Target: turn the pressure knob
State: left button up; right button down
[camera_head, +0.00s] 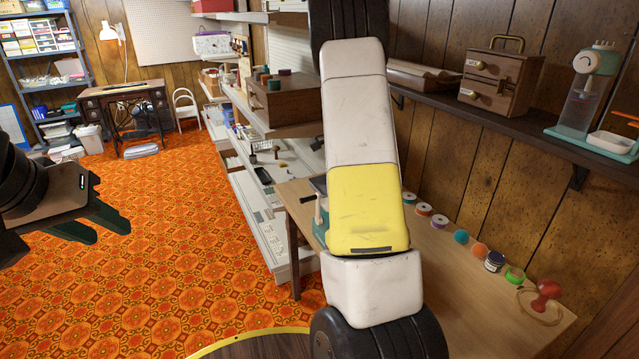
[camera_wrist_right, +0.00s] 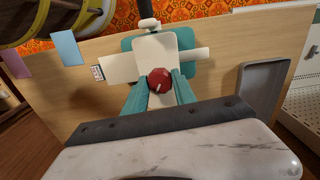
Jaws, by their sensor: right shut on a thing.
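A red pressure knob (camera_wrist_right: 160,80) with a pale pointer mark sits on a cream and teal sewing machine (camera_wrist_right: 150,45) in the right wrist view. My right gripper (camera_wrist_right: 160,87) has its teal fingers on both sides of the knob and is shut on it. In the head view my right arm hides the knob and most of the machine; a teal bit of it (camera_head: 320,220) shows beside the arm. My left gripper (camera_head: 62,242) is at the left, over the carpet, with its dark green fingers apart and empty, far from the machine.
The wooden table (camera_head: 450,290) holds a row of thread spools (camera_head: 461,237) and a red-knobbed item (camera_head: 547,290) along the wall side. A wall shelf (camera_head: 500,115) runs above. A grey tray (camera_wrist_right: 262,90) lies beside the machine. The orange carpet (camera_head: 170,240) is clear.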

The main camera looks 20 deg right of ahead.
jog(key=shift+w+r, duration=0.1)
jog(key=c, duration=1)
grip_release()
jog(key=shift+r, duration=3.85)
